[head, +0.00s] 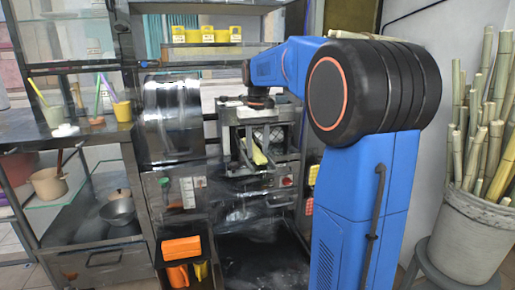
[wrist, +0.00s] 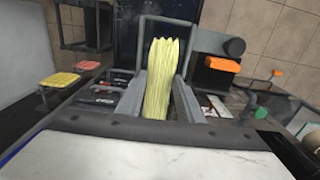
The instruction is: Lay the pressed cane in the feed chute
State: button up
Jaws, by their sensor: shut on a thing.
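The pressed cane (wrist: 158,85) is a flattened, pale yellow-green bundle, frayed at its far end. My gripper (wrist: 161,88) is shut on it, with a grey finger along each side. In the head view the cane (head: 258,156) shows as a small yellow strip at the press, and my gripper (head: 255,150) is in front of the machine, partly hidden by my arm. The press (head: 285,140) is a grey metal machine. A dark grey frame (wrist: 166,20) rises beyond the cane's far end in the wrist view. I cannot tell whether the cane touches the chute.
A shiny metal drum (head: 172,115) stands left of the press. An orange container (head: 181,248) is low in front. A bucket of raw canes (head: 470,235) stands at the right. Cups (head: 122,110) sit on the left counter. An orange block (wrist: 222,64) is right of the cane.

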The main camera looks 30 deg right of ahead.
jog(key=o, duration=1.2)
jog(key=shift+c, duration=0.2)
jog(key=shift+o, duration=0.2)
notch_tip(320, 180, up, 17)
jog(key=shift+r, duration=0.2)
jog(key=s+a+f+n+t, duration=0.1)
jog(key=s+a+f, duration=0.4)
jog(key=s+f, duration=0.5)
jog(key=s+a+f+n+t, duration=0.1)
jog(key=s+a+f, duration=0.4)
jog(key=s+f, duration=0.5)
jog(key=s+a+f+n+t, duration=0.1)
jog(key=s+a+f, duration=0.4)
jog(key=s+f, duration=0.5)
jog(key=shift+a+f+t, duration=0.4)
jog(key=shift+f+t, duration=0.15)
jog(key=shift+t, duration=0.35)
